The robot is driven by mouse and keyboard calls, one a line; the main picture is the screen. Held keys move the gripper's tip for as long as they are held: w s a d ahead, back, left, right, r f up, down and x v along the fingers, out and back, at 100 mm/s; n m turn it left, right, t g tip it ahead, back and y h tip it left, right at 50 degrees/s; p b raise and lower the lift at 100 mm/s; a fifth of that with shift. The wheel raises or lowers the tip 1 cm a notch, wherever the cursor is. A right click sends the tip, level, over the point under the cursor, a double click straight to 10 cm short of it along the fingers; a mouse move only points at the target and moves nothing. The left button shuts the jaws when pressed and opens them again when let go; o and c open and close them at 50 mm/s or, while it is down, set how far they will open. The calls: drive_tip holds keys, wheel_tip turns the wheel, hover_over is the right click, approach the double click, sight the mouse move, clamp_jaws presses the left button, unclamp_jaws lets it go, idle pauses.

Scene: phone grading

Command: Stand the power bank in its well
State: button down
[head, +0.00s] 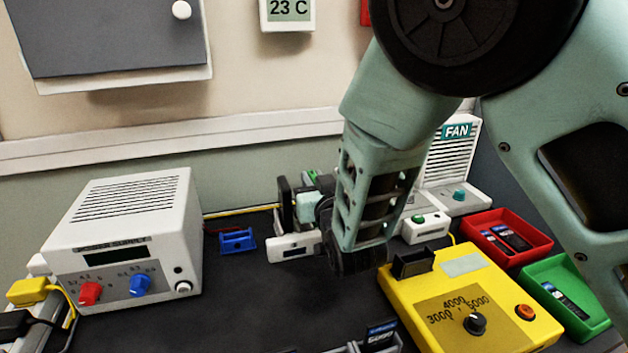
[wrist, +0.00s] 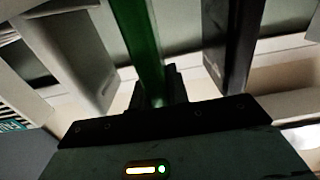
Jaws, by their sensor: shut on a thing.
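My gripper (head: 298,204) is in front of the back wall, past the left side of my forearm, and partly hidden by my own wrist. It is shut on a narrow green slab, taken to be the power bank (wrist: 135,40); this runs up between the two fingers in the wrist view. In the head view only a small green part of the power bank (head: 311,177) shows behind the gripper. A white block with a dark slot (head: 293,246) stands on the bench just below the gripper. I cannot tell whether this is the well or whether the power bank touches it.
A white power supply (head: 130,230) stands at the left, beside a small blue holder (head: 237,240). A yellow tester (head: 470,305) stands at the right front. A red tray (head: 545,243) and a green tray (head: 598,322) lie at the far right. The middle of the dark bench is clear.

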drive_tip(key=shift+f+b, duration=0.2)
drive_tip(key=shift+b, duration=0.1)
drive_tip(key=c, duration=1.3)
unclamp_jaws()
